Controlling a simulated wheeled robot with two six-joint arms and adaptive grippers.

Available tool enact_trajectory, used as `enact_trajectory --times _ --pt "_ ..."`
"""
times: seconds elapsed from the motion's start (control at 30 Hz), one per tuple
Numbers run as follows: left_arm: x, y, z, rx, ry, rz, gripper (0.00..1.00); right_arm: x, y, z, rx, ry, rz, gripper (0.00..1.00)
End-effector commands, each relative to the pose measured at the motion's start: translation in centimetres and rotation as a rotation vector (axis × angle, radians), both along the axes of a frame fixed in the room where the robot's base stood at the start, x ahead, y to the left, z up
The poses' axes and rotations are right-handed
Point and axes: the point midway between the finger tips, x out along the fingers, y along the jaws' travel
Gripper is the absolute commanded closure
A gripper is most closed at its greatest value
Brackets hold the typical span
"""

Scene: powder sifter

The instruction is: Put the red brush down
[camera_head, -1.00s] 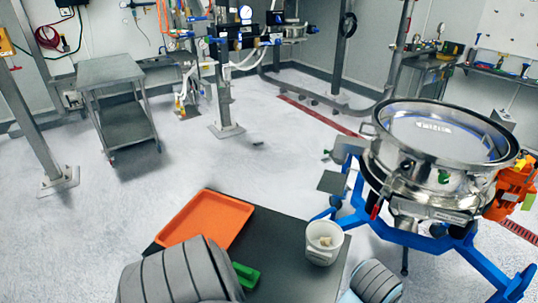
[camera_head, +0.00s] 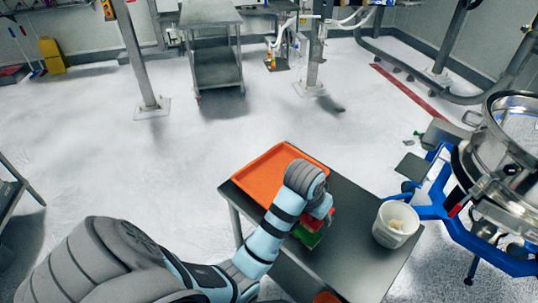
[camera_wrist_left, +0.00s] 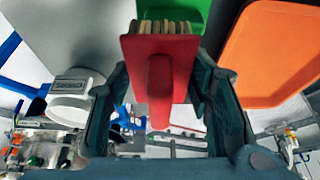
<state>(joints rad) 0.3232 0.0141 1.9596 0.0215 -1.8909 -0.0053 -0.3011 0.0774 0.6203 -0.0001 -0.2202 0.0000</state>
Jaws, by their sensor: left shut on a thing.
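The red brush (camera_head: 316,222) is over the dark table (camera_head: 352,250), mostly hidden by my left arm. In the left wrist view the red brush (camera_wrist_left: 160,62) fills the space between the fingers, with pale bristles at its far edge. My left gripper (camera_wrist_left: 160,82) is shut on its handle. In the head view my left gripper (camera_head: 327,206) is partly hidden behind its wrist. A green object (camera_head: 307,237) is right beside or below the brush, and it also shows in the wrist view (camera_wrist_left: 180,10). I cannot tell whether the brush touches the table. My right gripper is out of view.
An orange tray (camera_head: 262,172) lies at the table's far left. A white bucket (camera_head: 395,224) with pale contents stands at the right edge. The steel sifter (camera_head: 508,165) on its blue frame is beyond it. Bare tabletop lies between the green object and the bucket.

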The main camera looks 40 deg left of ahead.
Motion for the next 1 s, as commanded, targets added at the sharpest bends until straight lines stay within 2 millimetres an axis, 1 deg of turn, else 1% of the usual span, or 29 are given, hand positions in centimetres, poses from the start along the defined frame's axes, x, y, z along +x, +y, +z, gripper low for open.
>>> enact_trajectory --times 0.03,0.07,0.1,0.17,0.2,0.23,0.3,0.4,0.5,0.53,0.6,0.67,0.77,0.8,0.9,1.0 --pt "2.1 2.1 0.5 0.01 -0.004 0.016 0.8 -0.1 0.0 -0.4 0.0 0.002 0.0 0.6" --pt "3.3 3.4 1.0 0.009 -0.005 0.03 0.8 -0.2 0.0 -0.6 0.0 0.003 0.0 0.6" --pt "4.9 5.2 1.8 0.007 -0.005 0.053 0.8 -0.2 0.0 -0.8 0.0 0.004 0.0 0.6" --pt "6.9 8.2 3.3 0.005 -0.005 0.1 0.8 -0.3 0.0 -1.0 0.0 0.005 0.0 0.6" --pt "8.0 10.3 4.4 0.003 -0.006 0.134 0.8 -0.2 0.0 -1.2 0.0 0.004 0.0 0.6" --pt "8.7 11.8 5.3 0.002 -0.006 0.164 0.8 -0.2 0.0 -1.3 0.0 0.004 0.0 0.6" --pt "9.9 15.0 7.4 -0.001 -0.006 0.228 0.8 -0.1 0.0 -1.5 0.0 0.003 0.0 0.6" --pt "10.6 18.4 9.8 -0.002 -0.004 0.305 0.8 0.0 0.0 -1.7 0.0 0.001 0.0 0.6" --pt "10.8 20.3 11.1 -0.003 -0.003 0.349 0.8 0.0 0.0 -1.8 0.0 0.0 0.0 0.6" --pt "10.8 20.6 11.1 -0.003 -0.002 0.357 0.8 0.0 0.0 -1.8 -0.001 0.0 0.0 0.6" --pt "10.8 20.9 10.3 -0.002 0.0 0.365 0.8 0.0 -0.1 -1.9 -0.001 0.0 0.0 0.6" --pt "10.7 21.0 8.6 -0.001 0.003 0.365 0.8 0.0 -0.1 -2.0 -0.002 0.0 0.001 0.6" --pt "10.6 20.9 4.7 -0.001 0.006 0.365 0.8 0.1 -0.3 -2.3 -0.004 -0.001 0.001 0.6" --pt "10.7 20.9 3.0 -0.001 0.005 0.365 0.8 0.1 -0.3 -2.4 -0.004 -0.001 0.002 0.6" --pt "10.6 20.9 -0.7 -0.001 0.004 0.365 0.8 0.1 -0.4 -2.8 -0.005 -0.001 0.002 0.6" --pt "10.7 20.9 -3.2 -0.001 0.002 0.365 0.8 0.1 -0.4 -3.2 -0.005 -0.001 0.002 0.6"
